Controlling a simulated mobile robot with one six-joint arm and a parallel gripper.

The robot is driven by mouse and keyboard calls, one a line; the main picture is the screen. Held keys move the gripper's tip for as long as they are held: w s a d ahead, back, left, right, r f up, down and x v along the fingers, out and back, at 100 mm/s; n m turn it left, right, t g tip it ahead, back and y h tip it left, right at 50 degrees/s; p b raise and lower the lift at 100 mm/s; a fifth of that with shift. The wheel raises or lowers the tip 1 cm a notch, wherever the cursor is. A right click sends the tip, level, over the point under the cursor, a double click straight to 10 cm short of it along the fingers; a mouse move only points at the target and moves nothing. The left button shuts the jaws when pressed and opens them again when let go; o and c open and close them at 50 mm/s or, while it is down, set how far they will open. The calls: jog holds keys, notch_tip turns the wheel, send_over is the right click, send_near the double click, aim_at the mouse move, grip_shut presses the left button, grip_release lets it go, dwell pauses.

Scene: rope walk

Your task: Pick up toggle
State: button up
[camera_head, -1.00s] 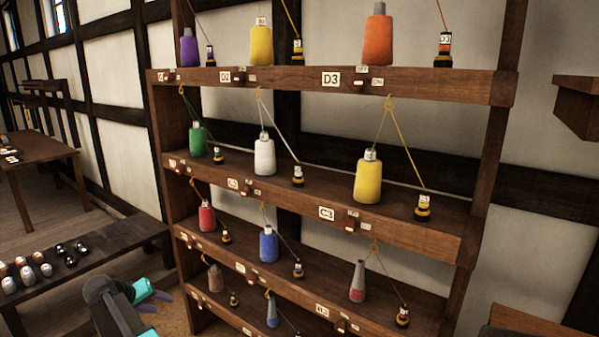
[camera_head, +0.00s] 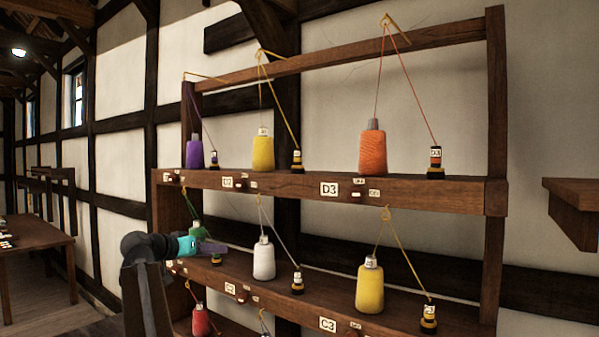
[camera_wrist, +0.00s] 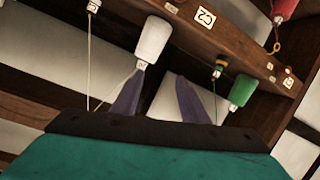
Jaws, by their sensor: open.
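Small red-brown knobs, which may be the toggles, sit on the shelf fronts beside small white labels. One knob (camera_head: 355,193) is right of the D3 label, and another knob (camera_head: 241,185) is right of the D2 label. I cannot tell which one is the task's toggle. My gripper (camera_head: 213,248) is at the left of the rack, in front of the shelf with the green and white cones. In the wrist view my gripper (camera_wrist: 160,95) shows two purple fingers spread apart with nothing between them. The white cone (camera_wrist: 153,40) and green cone (camera_wrist: 241,90) appear beyond the fingers.
The wooden rack (camera_head: 450,190) holds several thread cones, including an orange cone (camera_head: 372,155) and a yellow cone (camera_head: 370,288), with threads running up through guides to small bobbins. A table (camera_head: 35,240) stands at the left. A wooden ledge (camera_head: 575,205) juts out at the right.

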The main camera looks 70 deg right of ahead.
jog(key=s+d+r+m+g+h, duration=0.1)
jog(key=s+r+m, duration=0.1)
jog(key=s+r, duration=0.5)
jog(key=s+d+r+m+g+h, duration=0.1)
jog(key=s+r+m+g, duration=0.15)
jog(key=r, duration=0.85)
jog(key=m+g+p, duration=0.1)
jog(key=m+g, duration=0.1)
send_near(296, 156)
jog(key=a, duration=0.3)
jog(key=shift+w+d+r, duration=0.1)
jog(key=shift+w+d, duration=0.15)
jog(key=shift+w, duration=0.1)
jog(key=shift+d, duration=0.1)
jog(key=p+x, duration=0.2)
jog(key=x, duration=0.5)
jog(key=shift+p, duration=0.35)
jog(key=shift+s+d, duration=0.25)
jog(key=shift+d, duration=0.4)
